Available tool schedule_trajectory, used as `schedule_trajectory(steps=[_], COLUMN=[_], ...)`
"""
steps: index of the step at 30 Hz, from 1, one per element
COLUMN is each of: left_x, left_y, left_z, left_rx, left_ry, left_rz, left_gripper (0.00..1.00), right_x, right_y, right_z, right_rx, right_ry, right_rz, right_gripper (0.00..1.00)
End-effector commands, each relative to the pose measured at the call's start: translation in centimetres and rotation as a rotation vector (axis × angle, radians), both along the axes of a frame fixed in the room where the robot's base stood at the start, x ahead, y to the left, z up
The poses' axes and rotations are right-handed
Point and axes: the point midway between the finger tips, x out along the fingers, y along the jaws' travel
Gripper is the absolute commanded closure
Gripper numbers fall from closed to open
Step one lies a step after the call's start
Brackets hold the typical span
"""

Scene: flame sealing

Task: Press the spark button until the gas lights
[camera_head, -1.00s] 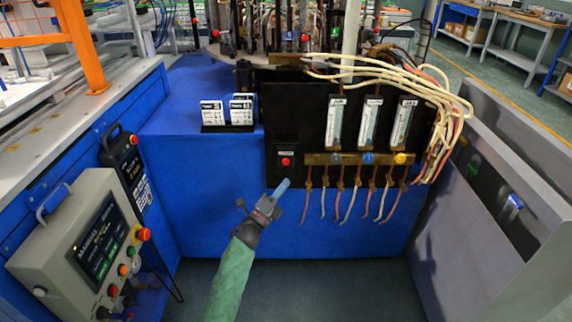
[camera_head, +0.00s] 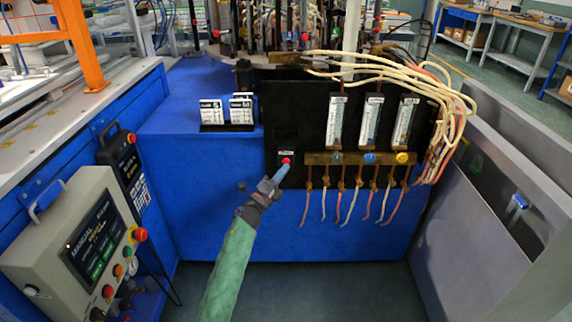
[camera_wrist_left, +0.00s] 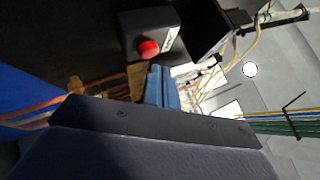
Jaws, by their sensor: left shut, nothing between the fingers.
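The spark button is a small red button (camera_head: 286,160) on the lower left of the black panel (camera_head: 290,112). In the left wrist view the red button (camera_wrist_left: 149,49) sits on a dark box with a white label. My left gripper (camera_head: 283,170) is shut and empty, its blue fingertips just below the button in the head view. In the left wrist view the blue fingertips (camera_wrist_left: 160,84) are beside and below the button. A gap shows there, but I cannot tell contact for sure. My right gripper is not in view.
Flow tubes (camera_head: 370,120) and a brass manifold with grey, blue and yellow knobs (camera_head: 370,158) are right of the button. Loose hoses hang below. A control box (camera_head: 85,245) stands at left, a grey panel (camera_head: 500,190) at right.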

Motion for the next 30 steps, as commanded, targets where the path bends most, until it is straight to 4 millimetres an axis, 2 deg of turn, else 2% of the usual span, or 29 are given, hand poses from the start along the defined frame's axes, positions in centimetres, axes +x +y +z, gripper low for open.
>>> schedule_trajectory(steps=[12,30], left_x=[-0.02,-0.02], left_y=[0.0,0.0], left_z=[-0.01,-0.01], left_rx=[0.0,0.0], left_ry=[0.0,0.0], left_rz=[0.0,0.0], left_gripper=[1.0,1.0], right_x=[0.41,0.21], right_y=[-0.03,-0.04], right_z=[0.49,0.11], right_rx=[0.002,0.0], right_ry=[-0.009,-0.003], right_rz=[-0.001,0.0], right_gripper=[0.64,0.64])
